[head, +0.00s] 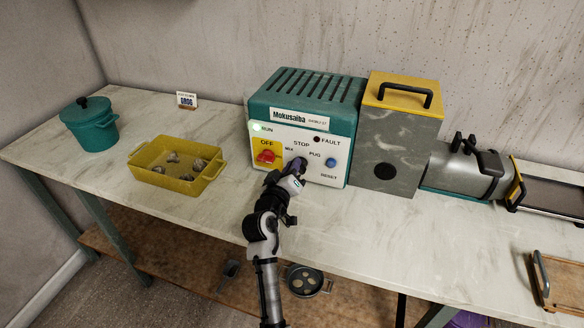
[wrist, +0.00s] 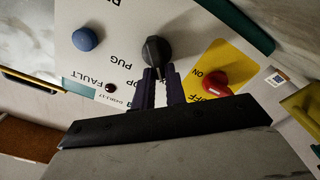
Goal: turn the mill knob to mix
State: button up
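The mill is a teal-topped box (head: 306,95) with a white front panel, labelled Mokusaiba. Its black mill knob (wrist: 156,48) is in the upper middle of the wrist view, with its narrow end pointing toward the partly hidden STOP label. MIX and PUG labels flank STOP in the head view. My gripper (wrist: 159,76) has its purple fingers on either side of the knob's narrow end, close against it. In the head view my gripper (head: 298,168) covers most of the knob.
A red switch (head: 266,157) on a yellow plate is left of the knob, a blue RESET button (head: 330,163) right. A yellow tray (head: 150,177) with lumps stands left. A grey hopper box (head: 388,140) stands right.

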jog(key=o, duration=0.4)
jog(key=shift+o, duration=0.2)
jog(key=b+v, duration=0.4)
jog(key=v, duration=1)
jog(key=shift+w, duration=0.1)
